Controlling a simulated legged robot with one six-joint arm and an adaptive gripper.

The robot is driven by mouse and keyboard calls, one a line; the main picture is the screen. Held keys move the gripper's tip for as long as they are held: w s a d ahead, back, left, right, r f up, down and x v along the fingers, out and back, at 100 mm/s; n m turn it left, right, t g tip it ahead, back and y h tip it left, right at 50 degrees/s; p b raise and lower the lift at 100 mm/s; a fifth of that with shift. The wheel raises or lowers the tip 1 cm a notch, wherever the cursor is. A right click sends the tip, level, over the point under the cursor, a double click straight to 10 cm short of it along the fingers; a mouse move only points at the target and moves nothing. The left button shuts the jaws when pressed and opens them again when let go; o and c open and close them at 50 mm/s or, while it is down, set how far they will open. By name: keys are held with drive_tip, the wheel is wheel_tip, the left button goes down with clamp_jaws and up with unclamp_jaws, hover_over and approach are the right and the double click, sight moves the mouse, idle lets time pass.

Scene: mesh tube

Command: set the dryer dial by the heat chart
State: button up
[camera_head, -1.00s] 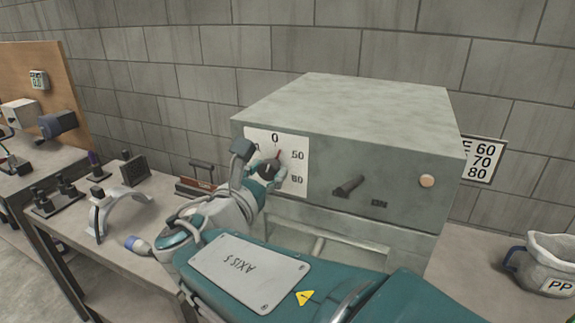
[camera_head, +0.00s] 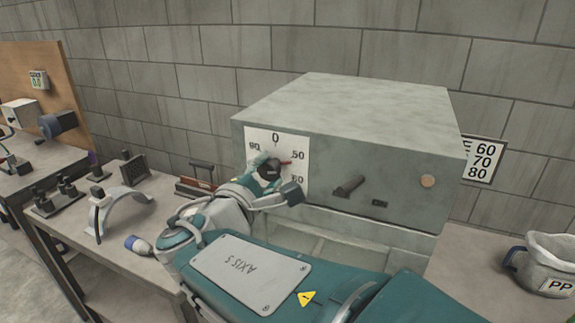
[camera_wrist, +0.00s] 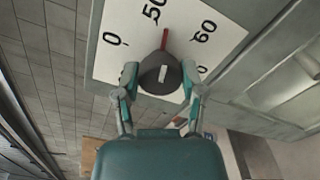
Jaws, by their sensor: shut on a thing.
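The dryer (camera_head: 350,105) is a grey-green box with a white dial plate (camera_head: 262,134) on its front left. The plate's 0 is at the top, with 50 and 60 down the right side. My gripper (camera_head: 268,171) is shut on the dark round dial knob (camera_wrist: 160,76), one finger on each side. The knob's red pointer (camera_wrist: 165,39) points close to 50, slightly to its 60 side in the wrist view. The heat chart (camera_head: 484,160) is on the wall behind the dryer, showing 60, 70 and 80; its left part is hidden by the dryer.
A grey jug marked PP (camera_head: 548,262) stands on the right bench. A white arch-shaped part (camera_head: 128,197) and dark fixtures are on the left bench.

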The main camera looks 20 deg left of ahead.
drive_tip(key=m, duration=0.4)
drive_tip(key=shift+f+m, duration=0.15)
drive_tip(key=shift+m, duration=0.15)
drive_tip(key=m, duration=0.4)
drive_tip(key=shift+f, duration=0.15)
drive_tip(key=shift+m, duration=0.3)
drive_tip(key=o, duration=1.1)
drive_tip(key=shift+o, duration=0.2)
drive_tip(key=shift+s, duration=0.25)
drive_tip(key=s+a, duration=0.1)
drive_tip(key=s, duration=1)
drive_tip(key=shift+s, duration=0.25)
